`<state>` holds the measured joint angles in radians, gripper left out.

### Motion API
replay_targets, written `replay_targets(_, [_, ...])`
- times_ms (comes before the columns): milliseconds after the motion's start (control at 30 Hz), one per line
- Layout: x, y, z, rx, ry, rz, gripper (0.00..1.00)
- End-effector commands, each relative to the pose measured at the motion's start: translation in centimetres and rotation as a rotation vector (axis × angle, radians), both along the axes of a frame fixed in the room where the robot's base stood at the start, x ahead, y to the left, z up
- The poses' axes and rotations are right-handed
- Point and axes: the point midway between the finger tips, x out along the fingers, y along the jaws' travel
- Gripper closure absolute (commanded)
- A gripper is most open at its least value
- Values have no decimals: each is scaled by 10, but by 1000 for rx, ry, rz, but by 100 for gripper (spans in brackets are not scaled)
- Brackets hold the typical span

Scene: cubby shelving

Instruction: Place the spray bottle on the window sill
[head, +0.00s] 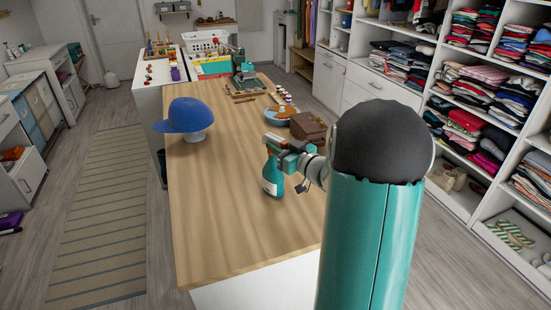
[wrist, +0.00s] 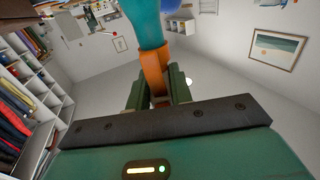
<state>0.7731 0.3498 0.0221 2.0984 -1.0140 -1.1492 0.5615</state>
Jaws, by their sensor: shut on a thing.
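The spray bottle (head: 270,183) has a teal body with a pale label and a whitish and reddish spray head. It is upright over the wooden table top, left of my arm. I cannot tell whether its base touches the table. My gripper (head: 287,157) is shut on its upper part, below the spray head. In the wrist view, my green fingers (wrist: 158,92) close around an orange part of the bottle, and its teal part (wrist: 147,25) extends up out of the picture. No window sill is recognisable in either view.
The wooden table (head: 215,235) has free room at its near left. A brown bag (head: 307,126), a round dish (head: 278,116) and a green machine (head: 243,75) are farther back. Clothes shelving (head: 455,90) lines the right.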

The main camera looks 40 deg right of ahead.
Motion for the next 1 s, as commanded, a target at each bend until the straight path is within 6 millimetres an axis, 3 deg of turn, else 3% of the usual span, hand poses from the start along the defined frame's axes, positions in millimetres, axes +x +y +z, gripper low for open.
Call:
replay_targets(400, [0, 0, 35, -4, -6, 0, 100])
replay_targets(767, [-35, 9, 76, -5, -7, 0, 100])
replay_targets(1000, [-70, 19, 102, -3, -5, -1, 100])
